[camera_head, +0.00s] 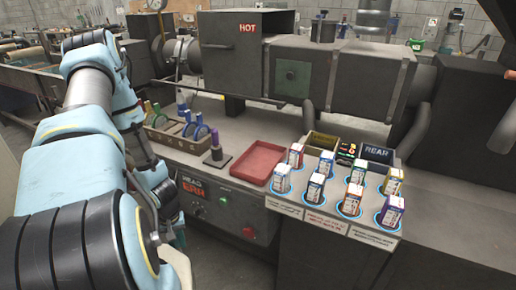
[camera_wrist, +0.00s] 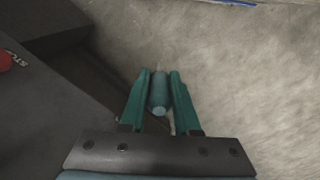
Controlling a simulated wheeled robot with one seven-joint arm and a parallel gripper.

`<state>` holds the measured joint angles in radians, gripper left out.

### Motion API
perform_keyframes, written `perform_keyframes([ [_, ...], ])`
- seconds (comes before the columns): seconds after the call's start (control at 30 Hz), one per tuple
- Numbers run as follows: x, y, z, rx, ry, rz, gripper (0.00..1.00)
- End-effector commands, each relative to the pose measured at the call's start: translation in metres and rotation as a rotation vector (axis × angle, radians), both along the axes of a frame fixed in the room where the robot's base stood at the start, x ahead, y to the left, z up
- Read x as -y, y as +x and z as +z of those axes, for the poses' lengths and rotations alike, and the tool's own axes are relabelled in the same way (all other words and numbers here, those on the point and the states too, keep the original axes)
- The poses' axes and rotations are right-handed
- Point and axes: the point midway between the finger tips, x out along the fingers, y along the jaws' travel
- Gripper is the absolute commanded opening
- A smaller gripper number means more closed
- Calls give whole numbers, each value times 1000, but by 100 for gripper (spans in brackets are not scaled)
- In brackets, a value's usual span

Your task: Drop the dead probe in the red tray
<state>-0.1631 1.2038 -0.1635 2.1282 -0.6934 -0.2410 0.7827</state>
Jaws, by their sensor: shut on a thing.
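In the wrist view my gripper (camera_wrist: 159,76) is shut on a slim, round-ended teal probe (camera_wrist: 158,102), which lies between its two green fingers. Beneath it is the concrete floor, with a dark machine side at left. In the head view my arm fills the left side, and the fingers and held probe cannot be made out. The red tray (camera_head: 258,163) lies on the bench in the middle, and no probe shows in it. It is out of the wrist view. Whether the held probe is dead cannot be seen.
A wooden rack (camera_head: 160,138) holds several coloured-handled probes left of the tray. A purple-handled probe (camera_head: 216,145) stands on a dark base between them. Several small boxes stand on a panel (camera_head: 335,208) at right. A machine marked HOT (camera_head: 245,50) stands behind.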

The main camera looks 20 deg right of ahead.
Motion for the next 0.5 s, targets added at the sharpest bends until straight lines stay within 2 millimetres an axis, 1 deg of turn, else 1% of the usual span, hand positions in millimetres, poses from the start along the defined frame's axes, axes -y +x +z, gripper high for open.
perform_keyframes([
  [0.03,1,0,22,1,0,-1,0],
  [0.2,1,2,49,11,0,-5,0],
  [0.37,2,3,44,16,-5,-7,0],
  [0.5,5,3,47,14,-5,-14,0],
])
